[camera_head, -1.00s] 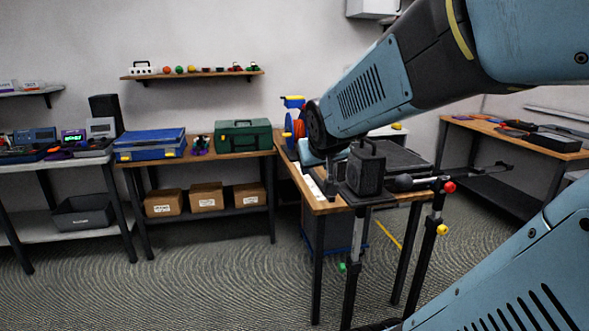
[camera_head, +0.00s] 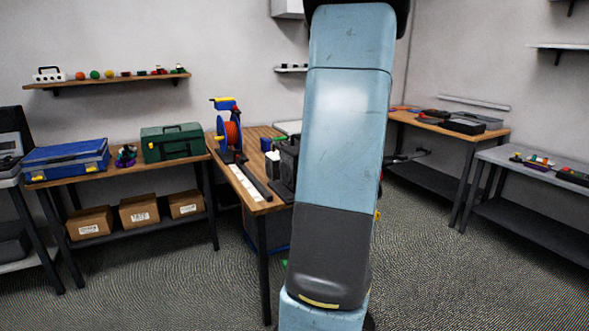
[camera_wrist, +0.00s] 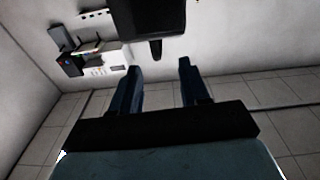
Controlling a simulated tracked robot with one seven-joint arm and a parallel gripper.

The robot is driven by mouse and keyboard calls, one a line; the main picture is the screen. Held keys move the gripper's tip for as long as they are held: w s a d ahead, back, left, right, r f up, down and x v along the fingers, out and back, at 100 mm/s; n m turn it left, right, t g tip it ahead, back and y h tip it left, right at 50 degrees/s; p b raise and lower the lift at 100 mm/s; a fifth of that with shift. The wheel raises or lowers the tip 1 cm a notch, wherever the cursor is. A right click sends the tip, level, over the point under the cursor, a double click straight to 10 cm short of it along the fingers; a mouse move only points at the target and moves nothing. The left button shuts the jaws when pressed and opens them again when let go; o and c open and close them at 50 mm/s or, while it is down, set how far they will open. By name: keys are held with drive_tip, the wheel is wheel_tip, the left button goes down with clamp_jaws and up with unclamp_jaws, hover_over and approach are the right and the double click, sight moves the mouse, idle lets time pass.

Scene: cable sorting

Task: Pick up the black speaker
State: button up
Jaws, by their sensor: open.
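A black box-shaped speaker with a top handle (camera_head: 288,162) stands on the wooden table at the centre of the head view. My arm hides its right part. My gripper is out of sight in the head view. In the wrist view my gripper (camera_wrist: 160,82) shows two dark blue fingers spread apart, with nothing between them. A dark object (camera_wrist: 155,18) is at the top of the wrist view; I cannot tell what it is. The speaker is not clearly seen there.
The wooden table (camera_head: 262,203) also holds a blue and orange cable reel (camera_head: 229,135) and a white strip (camera_head: 245,182). A blue case (camera_head: 65,160) and a green case (camera_head: 172,143) stand on the left bench. Floor is open at the right front.

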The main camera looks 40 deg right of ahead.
drive_tip(key=s, duration=0.1)
approach(295, 136)
drive_tip(key=w, duration=0.1)
drive_tip(key=w+d, duration=0.1)
drive_tip(key=w+d+f, duration=0.1)
drive_tip(key=shift+w+t+y, duration=0.15)
drive_tip(key=shift+t+y, duration=0.15)
drive_tip(key=shift+t, duration=0.1)
drive_tip(key=shift+r+x, duration=0.1)
drive_tip(key=shift+x, duration=1.2)
drive_tip(key=shift+r+x, duration=0.15)
drive_tip(key=shift+x, duration=1.15)
drive_tip(key=shift+a, duration=0.15)
drive_tip(key=shift+c, duration=0.3)
clamp_jaws()
